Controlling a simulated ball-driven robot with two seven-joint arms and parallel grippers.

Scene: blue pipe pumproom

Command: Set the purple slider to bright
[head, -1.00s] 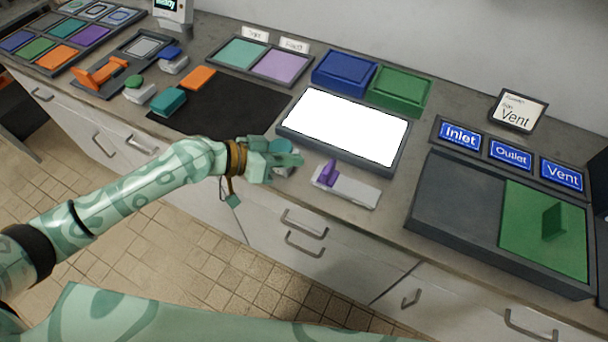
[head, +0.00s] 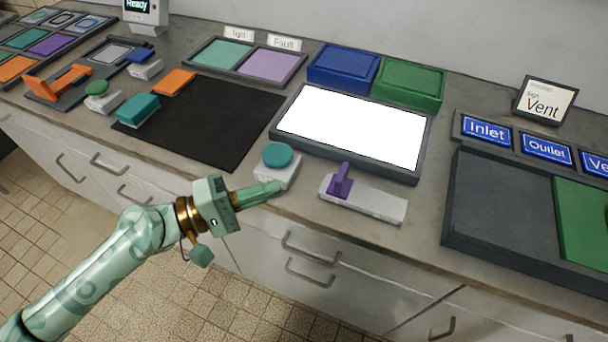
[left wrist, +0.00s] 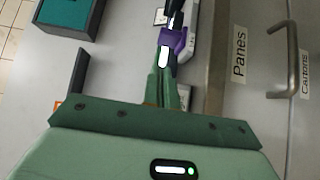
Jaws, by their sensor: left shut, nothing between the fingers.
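The purple slider (head: 341,183) is an upright knob near the left end of a white base (head: 375,204), close to the counter's front edge. My left gripper (head: 278,187) is shut and empty. Its fingertips point right, by the counter edge in front of the round teal button (head: 277,155), apart from the slider in the head view. In the left wrist view the shut fingers (left wrist: 168,80) point at the purple slider (left wrist: 179,42), which shows just beyond the tips. The fingers partly cover the white base there. My right gripper is not in view.
A lit white panel (head: 350,130) in a dark frame lies behind the slider. A dark tray with a green section (head: 590,225) stands to the right. A black mat (head: 215,125) lies to the left. Drawer handles (head: 310,270) stick out below the counter edge.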

